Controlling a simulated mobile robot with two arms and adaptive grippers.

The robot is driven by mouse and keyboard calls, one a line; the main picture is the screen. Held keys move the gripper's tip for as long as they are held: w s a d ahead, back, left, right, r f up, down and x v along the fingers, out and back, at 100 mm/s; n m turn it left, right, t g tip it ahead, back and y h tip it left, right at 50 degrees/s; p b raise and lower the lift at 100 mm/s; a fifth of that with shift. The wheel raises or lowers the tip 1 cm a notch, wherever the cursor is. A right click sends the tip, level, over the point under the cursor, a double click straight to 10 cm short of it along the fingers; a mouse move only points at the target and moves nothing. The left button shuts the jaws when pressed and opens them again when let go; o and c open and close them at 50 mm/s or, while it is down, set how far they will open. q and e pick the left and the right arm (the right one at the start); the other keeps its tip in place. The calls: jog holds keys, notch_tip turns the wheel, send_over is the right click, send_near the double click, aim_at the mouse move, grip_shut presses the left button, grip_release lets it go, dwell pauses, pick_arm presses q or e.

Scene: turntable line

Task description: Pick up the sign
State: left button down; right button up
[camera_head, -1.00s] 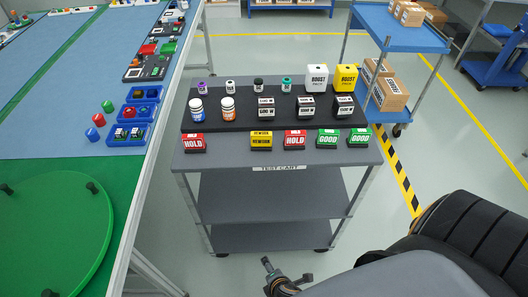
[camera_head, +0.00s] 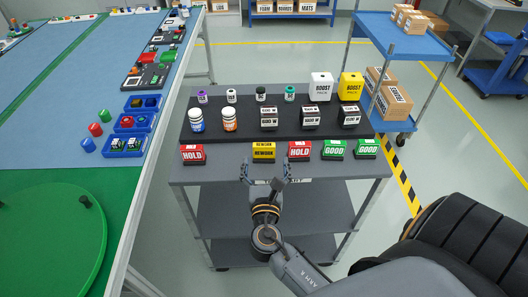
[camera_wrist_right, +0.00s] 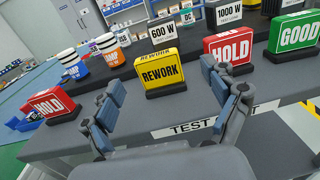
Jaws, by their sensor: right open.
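Several signs stand in a row along the front of the grey cart top. They are a red HOLD sign (camera_head: 192,153) at the left, a yellow REWORK sign (camera_head: 263,151), a second red HOLD sign (camera_head: 299,150) and two green GOOD signs (camera_head: 334,149) at the right. My right gripper (camera_head: 264,172) is open and empty at the cart's front edge, just short of the REWORK sign. In the right wrist view the REWORK sign (camera_wrist_right: 160,72) stands upright beyond and between the two spread fingers, apart from them. My left gripper is not in view.
The test cart (camera_head: 225,174) has a raised black shelf holding bottles, boxes and small vials behind the signs. A long table (camera_head: 50,176) with a green turntable is at the left. A blue cart (camera_head: 400,35) with cartons stands at the back right.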

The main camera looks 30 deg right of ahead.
aim_at(264, 146)
jog(key=shift+w+d+r, duration=0.1)
jog(key=shift+w+d, duration=0.25)
jog(key=shift+w, duration=0.2)
jog(key=x, duration=0.1)
jog(key=p+x, duration=0.1)
jog(key=x, duration=0.2)
jog(key=shift+w+a+r+p, duration=0.15)
jog(key=shift+w+r+p, duration=0.15)
jog(key=shift+w, duration=0.05)
jog(key=shift+w+d+f, duration=0.1)
jog(key=shift+w+d, duration=0.15)
jog(key=shift+w, duration=0.05)
jog(key=c, duration=1.3)
